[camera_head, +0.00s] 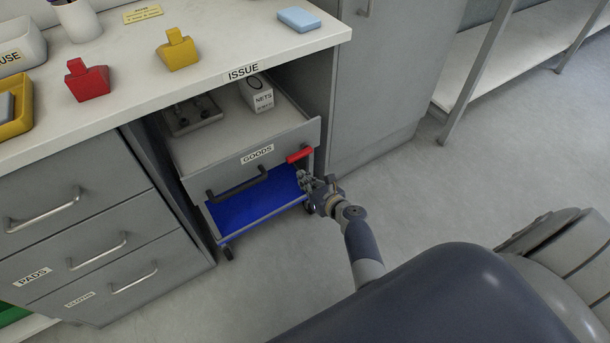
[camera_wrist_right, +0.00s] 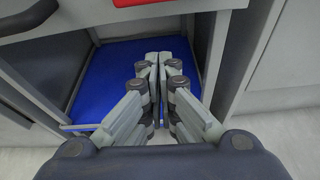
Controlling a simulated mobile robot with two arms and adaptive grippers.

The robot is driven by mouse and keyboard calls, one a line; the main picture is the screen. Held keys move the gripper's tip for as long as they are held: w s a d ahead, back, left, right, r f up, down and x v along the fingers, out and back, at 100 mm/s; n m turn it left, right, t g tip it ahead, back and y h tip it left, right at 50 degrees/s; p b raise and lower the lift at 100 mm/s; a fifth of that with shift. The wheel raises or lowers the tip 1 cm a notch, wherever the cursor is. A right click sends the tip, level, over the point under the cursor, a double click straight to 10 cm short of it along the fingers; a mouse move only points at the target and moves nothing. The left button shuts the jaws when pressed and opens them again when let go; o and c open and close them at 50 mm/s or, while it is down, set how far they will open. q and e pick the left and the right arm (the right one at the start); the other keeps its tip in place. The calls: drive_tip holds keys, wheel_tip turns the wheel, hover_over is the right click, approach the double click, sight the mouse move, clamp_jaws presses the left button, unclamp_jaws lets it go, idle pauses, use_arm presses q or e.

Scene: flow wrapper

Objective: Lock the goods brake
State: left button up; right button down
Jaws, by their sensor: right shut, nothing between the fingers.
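The goods unit (camera_head: 225,165) is a grey open-topped drawer labelled GOODS, standing out from under the counter above a blue lower shelf (camera_head: 250,200). A red lever (camera_head: 299,155), apparently the brake, sticks out at the right end of its front. Its edge also shows at the top of the right wrist view (camera_wrist_right: 135,3). My right gripper (camera_head: 303,177) is shut and empty, just below the red lever. In the right wrist view its fingertips (camera_wrist_right: 158,58) are together before the blue shelf (camera_wrist_right: 112,75). I cannot tell whether the gripper touches the lever. My left gripper is not in view.
A dark handle (camera_head: 237,184) crosses the goods front, left of the lever. Inside are a NETS box (camera_head: 256,93) and a grey tray (camera_head: 191,115). Closed drawers (camera_head: 80,225) stand left, a grey cabinet (camera_head: 385,70) right. The floor (camera_head: 440,190) to the right is clear.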

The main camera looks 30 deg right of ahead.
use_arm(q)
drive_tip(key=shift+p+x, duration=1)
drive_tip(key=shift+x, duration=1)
use_arm(e)
drive_tip(key=v, duration=0.8)
drive_tip(key=shift+a+r, duration=0.15)
drive_tip(key=shift+r, duration=0.2)
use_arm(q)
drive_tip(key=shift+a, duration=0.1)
